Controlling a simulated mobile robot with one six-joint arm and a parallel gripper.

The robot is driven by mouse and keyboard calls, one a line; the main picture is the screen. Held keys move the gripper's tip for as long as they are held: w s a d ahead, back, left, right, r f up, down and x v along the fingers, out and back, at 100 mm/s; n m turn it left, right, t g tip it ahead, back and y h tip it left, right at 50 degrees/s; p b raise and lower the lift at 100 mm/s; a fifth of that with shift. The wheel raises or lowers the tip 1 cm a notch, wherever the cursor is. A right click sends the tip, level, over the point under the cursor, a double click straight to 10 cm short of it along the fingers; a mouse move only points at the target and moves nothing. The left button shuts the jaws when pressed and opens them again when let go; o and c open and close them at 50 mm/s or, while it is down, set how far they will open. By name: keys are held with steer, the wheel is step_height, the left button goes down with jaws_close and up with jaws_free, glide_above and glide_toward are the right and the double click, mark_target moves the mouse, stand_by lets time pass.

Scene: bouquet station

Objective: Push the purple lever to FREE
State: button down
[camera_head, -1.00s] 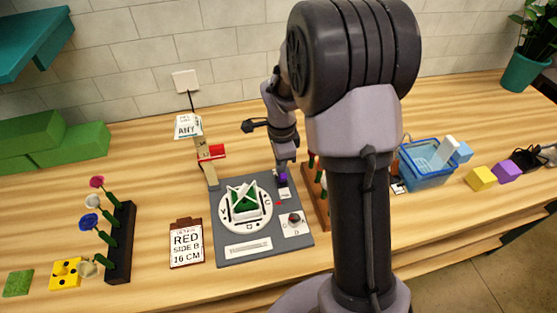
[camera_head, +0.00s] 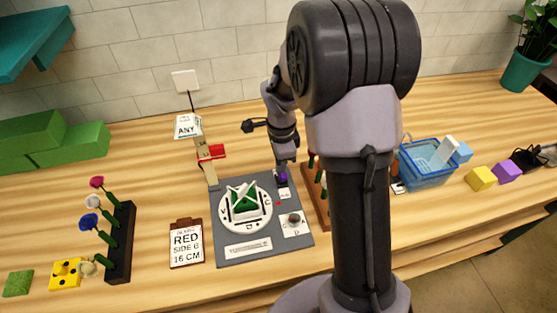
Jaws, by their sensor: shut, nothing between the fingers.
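The purple lever (camera_head: 282,176) shows as a small purple patch at the back right of the grey station board (camera_head: 228,257). A small white label (camera_head: 284,193) lies just in front of it; its print is too small to read. My gripper (camera_head: 281,173) reaches down right at the lever from behind and is shut with nothing held. My wrist and the fingertips cover part of the lever, so I cannot tell its exact position or whether the fingers touch it. A round white dial (camera_head: 230,208) with a green and white holder (camera_head: 246,204) sits on the board's middle.
A dark stand with flowers (camera_head: 119,250) and a clipboard reading RED SIDE B 16 CM (camera_head: 187,244) are to the left. A wooden post with a red piece (camera_head: 213,152) stands behind the board. A wooden rack (camera_head: 318,205) and blue basket (camera_head: 425,175) are right.

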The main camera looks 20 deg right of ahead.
steer(key=shift+s+a+f, duration=0.15)
steer(key=shift+s+f, duration=0.25)
steer(key=shift+s, duration=0.2)
steer(key=shift+w+r+p, duration=0.35)
steer(key=shift+r+p, duration=0.15)
steer(key=shift+r, duration=0.05)
step_height(320, 180, up, 7)
steer(key=p, duration=0.4)
steer(key=shift+f, duration=0.2)
